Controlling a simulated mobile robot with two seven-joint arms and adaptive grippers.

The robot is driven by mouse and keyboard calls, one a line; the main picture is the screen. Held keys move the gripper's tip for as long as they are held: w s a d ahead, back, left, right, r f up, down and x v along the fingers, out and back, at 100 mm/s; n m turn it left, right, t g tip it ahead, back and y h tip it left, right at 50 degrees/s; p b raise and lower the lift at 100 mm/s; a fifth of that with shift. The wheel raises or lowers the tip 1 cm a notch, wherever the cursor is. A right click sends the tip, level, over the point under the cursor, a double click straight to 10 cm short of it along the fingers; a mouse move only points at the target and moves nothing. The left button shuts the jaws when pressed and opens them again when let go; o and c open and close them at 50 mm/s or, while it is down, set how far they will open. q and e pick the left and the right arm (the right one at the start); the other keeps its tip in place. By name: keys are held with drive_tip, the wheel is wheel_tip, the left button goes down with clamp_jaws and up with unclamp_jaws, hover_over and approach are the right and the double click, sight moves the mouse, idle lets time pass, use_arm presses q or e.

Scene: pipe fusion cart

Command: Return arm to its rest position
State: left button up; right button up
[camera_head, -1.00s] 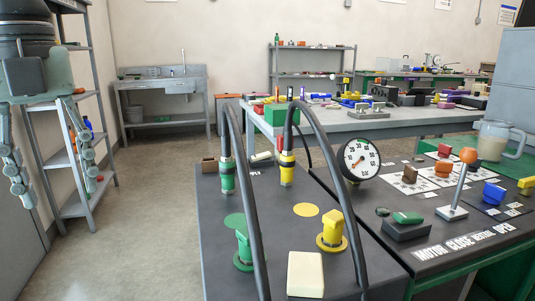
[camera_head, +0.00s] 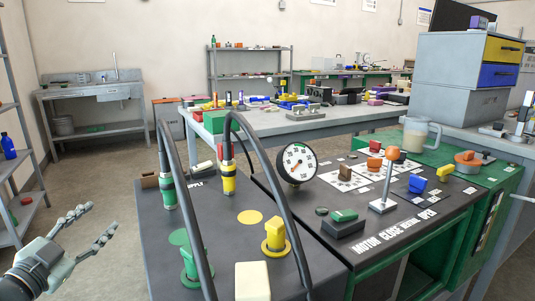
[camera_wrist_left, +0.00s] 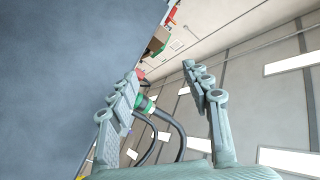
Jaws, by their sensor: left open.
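My left gripper (camera_head: 82,232) is at the lower left of the head view, left of the dark cart top (camera_head: 160,245) and apart from it. Its two fingers are spread, with nothing between them. In the left wrist view, the open fingers (camera_wrist_left: 165,95) stand either side of an empty gap. Behind them show a green hose connector (camera_wrist_left: 146,104) and black hoses. My right gripper is in neither view.
The cart carries black hoses with a green connector (camera_head: 168,190) and a yellow one (camera_head: 228,178), green and yellow fittings, a pressure gauge (camera_head: 298,163) and an orange-knobbed lever (camera_head: 388,180). A shelf rack (camera_head: 18,168) stands left.

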use_arm(q)
drive_tip(key=s+a+f+n+g+y, duration=0.1)
drive_tip(key=s+f+n+g+y, duration=0.3)
drive_tip(key=f, duration=0.8)
drive_tip(key=s+a+f+n+g+y, duration=0.1)
drive_tip(key=s+f+n+g+y, duration=0.4)
drive_tip(key=f, duration=0.7)
drive_tip(key=s+d+f+g+h, duration=0.2)
drive_tip(key=s+d+f, duration=0.3)
drive_tip(key=s, duration=0.3)
drive_tip(key=s+d+f+m+g+h+p, duration=0.1)
drive_tip(key=s+d+f+g+h, duration=0.1)
drive_tip(key=s+d+f, duration=0.4)
drive_tip(key=s+f+g, duration=0.1)
drive_tip(key=s+f, duration=0.1)
drive_tip(key=s, duration=0.1)
drive_tip(key=shift+f+g, duration=0.25)
drive_tip(key=shift+g, duration=0.15)
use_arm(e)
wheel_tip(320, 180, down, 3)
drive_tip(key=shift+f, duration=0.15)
